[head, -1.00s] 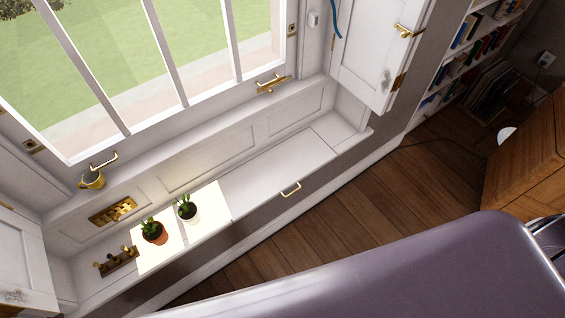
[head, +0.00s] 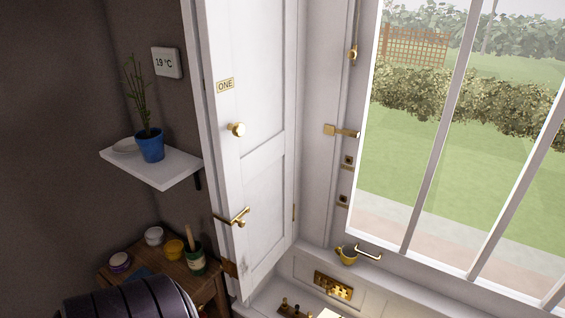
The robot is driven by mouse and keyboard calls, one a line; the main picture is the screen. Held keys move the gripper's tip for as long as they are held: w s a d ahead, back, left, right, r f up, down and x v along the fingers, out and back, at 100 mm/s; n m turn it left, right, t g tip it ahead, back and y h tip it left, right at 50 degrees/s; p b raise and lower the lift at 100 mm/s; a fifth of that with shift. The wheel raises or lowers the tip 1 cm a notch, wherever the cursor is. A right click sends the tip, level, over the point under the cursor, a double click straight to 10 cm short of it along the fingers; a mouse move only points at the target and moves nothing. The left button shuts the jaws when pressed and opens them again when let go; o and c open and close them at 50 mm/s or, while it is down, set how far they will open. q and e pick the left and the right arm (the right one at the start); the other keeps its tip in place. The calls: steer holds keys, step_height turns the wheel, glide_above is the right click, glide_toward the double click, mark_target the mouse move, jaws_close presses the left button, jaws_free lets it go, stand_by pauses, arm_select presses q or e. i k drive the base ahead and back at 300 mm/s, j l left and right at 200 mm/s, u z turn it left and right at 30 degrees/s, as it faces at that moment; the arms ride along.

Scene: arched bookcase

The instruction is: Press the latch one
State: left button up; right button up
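A white shutter panel (head: 263,175) stands open left of the window. It bears a small plate reading ONE (head: 225,85) near its top. Below the plate is a round brass knob (head: 236,129). Another brass lever (head: 342,131) sits on the window frame to the right of the panel. I cannot tell which fitting is latch one, though the ONE plate is on the shutter. Neither gripper is in view.
A wooden table (head: 202,292) with several pots stands below, near the panel.

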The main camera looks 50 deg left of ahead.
mark_target(241, 224)
steer(key=u, duration=1.9)
steer(key=i+z, duration=0.05)
